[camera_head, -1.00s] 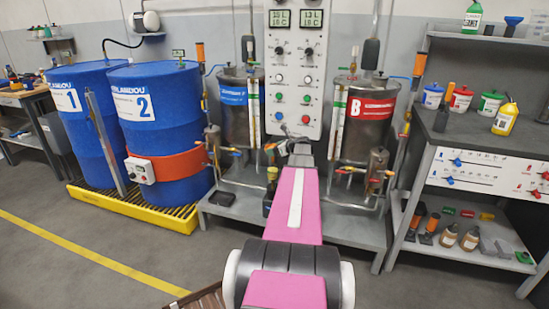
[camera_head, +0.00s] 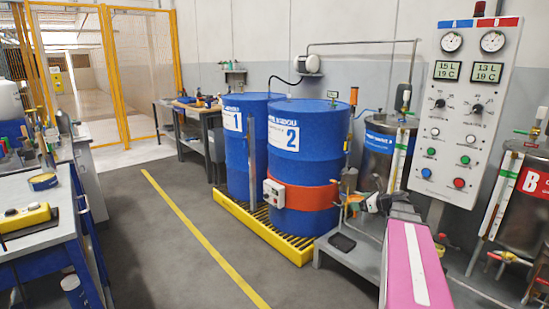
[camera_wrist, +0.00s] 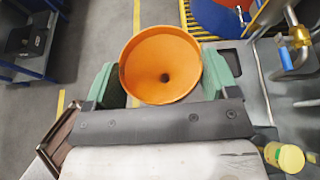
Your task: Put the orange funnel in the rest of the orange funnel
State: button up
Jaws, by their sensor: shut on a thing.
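The orange funnel (camera_wrist: 143,62) is between the green fingers of my gripper (camera_wrist: 160,76) in the wrist view. Its wide mouth faces the camera and its dark hole shows near the middle. My gripper is shut on it. In the head view my gripper (camera_head: 371,203) is small, in front of the lower part of the tank stand, right of the blue drums. The funnel is hard to make out there. I cannot pick out the rest of the orange funnel in either view.
Blue drums 1 (camera_head: 237,150) and 2 (camera_head: 300,150) stand on a yellow grated pallet (camera_head: 262,226). A grey stand with tanks (camera_head: 379,155) and a control panel (camera_head: 462,110) is on the right. A blue workbench (camera_head: 40,238) is at left. Floor between is free.

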jog(key=s+a+r+n+g+y, duration=0.1)
jog(key=s+a, duration=0.3)
jog(key=a, duration=0.4)
jog(key=s+a+r+n+g, duration=0.1)
jog(key=s+a+r, duration=0.1)
jog(key=s+a, duration=0.3)
jog(key=a, duration=0.4)
jog(key=shift+n+y, duration=0.3)
jog(key=shift+y, duration=0.1)
jog(key=shift+a+g, duration=0.15)
jog(key=shift+g, duration=0.15)
